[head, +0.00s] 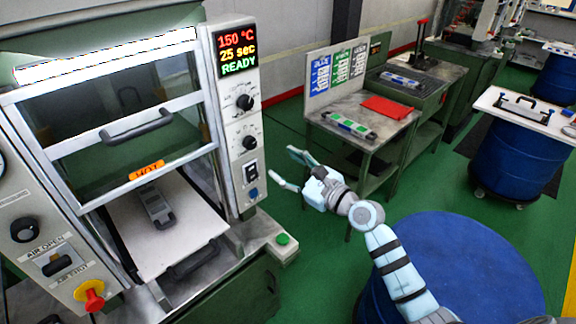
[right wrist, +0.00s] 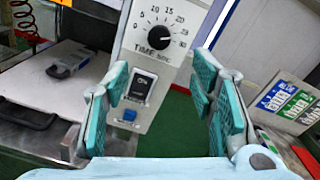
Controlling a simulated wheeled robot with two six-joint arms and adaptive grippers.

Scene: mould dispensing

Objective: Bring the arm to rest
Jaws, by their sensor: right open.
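My right gripper (head: 287,170) is open and empty. In the head view it hangs in the gap between the oven-like press and the grey side table, just right of the control panel. Its arm comes in from the lower right. In the right wrist view the two teal-padded fingers (right wrist: 167,105) stand apart, with the panel's time dial (right wrist: 158,32) and a black switch (right wrist: 142,87) behind them. My left gripper is not in view.
The press's control panel (head: 243,110) reads 150 °C, 25 sec, READY. A grey mould (head: 156,207) lies on its white tray (head: 128,238). A side table (head: 345,108) holds a red cloth (head: 388,107). A blue drum (head: 470,265) stands lower right. Green floor (head: 318,232) lies between.

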